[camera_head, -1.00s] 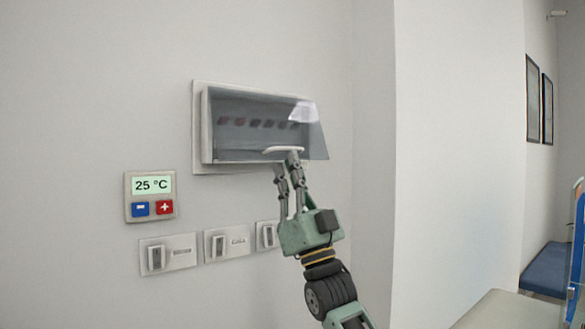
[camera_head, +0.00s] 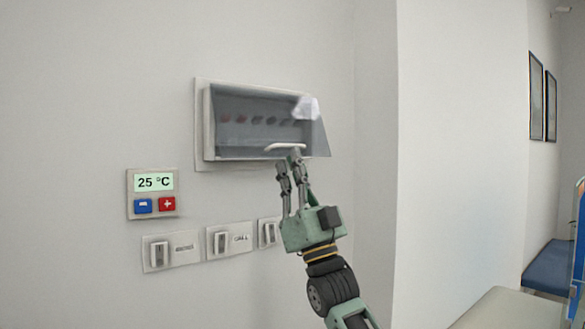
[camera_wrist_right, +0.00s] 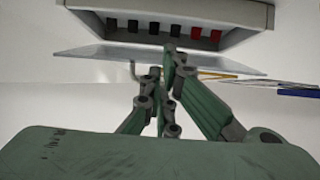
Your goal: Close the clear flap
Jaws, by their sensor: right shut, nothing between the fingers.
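The clear flap (camera_head: 314,134) is a see-through cover on the wall-mounted switch box (camera_head: 205,125). It stands tilted out from the box, partly open, with several dark and red switches showing behind it. A pale handle (camera_head: 285,146) sits along its lower edge. My right gripper (camera_head: 289,162) is shut and empty, its fingertips at or just below the handle; I cannot tell if they touch. In the right wrist view the flap (camera_wrist_right: 100,60) spans the picture below the box (camera_wrist_right: 170,12), with the fingers (camera_wrist_right: 168,62) in front of it. My left gripper is not in view.
A thermostat panel (camera_head: 153,194) reading 25 °C, with blue and red buttons, is on the wall at lower left. Several wall switches (camera_head: 229,240) sit below the box. A wall corner (camera_head: 375,150) stands to the right of my arm. A blue bench (camera_head: 552,270) is far right.

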